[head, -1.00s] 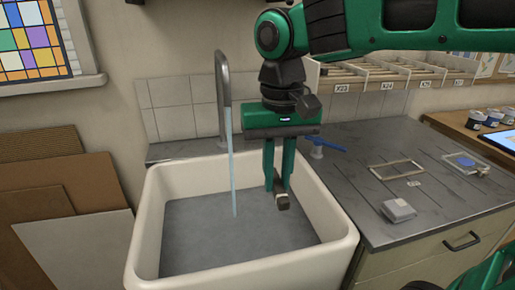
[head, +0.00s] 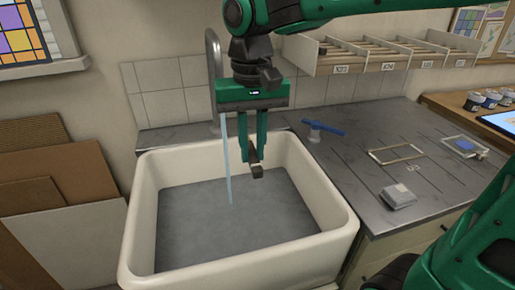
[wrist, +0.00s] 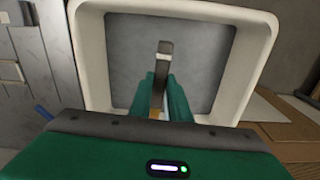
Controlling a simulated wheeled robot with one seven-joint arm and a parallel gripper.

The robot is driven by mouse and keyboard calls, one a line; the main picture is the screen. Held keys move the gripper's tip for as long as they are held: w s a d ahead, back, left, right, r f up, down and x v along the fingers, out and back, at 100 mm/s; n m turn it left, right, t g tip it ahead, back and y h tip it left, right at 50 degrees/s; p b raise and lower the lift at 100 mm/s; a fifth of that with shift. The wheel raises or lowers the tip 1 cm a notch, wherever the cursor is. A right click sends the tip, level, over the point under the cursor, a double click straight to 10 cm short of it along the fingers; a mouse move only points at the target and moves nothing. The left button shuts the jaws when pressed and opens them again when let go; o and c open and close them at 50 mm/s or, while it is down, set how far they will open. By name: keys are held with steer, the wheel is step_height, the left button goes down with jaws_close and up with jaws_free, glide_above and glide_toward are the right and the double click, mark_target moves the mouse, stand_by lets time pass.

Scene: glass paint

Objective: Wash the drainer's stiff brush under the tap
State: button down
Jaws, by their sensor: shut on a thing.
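My gripper (head: 254,150) hangs over the white sink (head: 340,215) with its fingers pointing down, shut on the brush (head: 256,171). The brush is small and dark with a pale band, and its free end sticks out past the fingertips. In the wrist view the brush (wrist: 162,65) lies between the green fingers (wrist: 161,95). A stream of water (head: 228,165) falls from the grey tap (head: 213,75) into the sink, just left of the fingers in the head view. I cannot tell whether the water touches the brush.
A blue-handled tool (head: 322,128) stands on the grey counter (head: 340,165) to the right. Brown boards (head: 65,155) lean at the left. The sink basin looks empty.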

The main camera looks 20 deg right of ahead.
steer(key=w+a+f, duration=0.1)
steer(key=w+a, duration=0.3)
steer(key=w, duration=0.4)
steer(key=shift+f, duration=0.4)
steer(key=shift+a, duration=0.1)
steer(key=shift+w+d, duration=0.15)
steer(key=shift+d, duration=0.05)
stand_by(0.5)
steer(key=shift+w+d, duration=0.2)
steer(key=shift+d, duration=0.15)
steer(key=shift+s+a, duration=0.1)
steer(key=shift+a, duration=0.05)
steer(key=shift+s+a, duration=0.2)
steer(key=shift+a, duration=0.2)
steer(key=shift+w+d, duration=0.15)
steer(key=shift+d, duration=0.1)
steer(key=shift+w+d, duration=0.15)
steer(key=shift+d, duration=0.15)
stand_by(0.5)
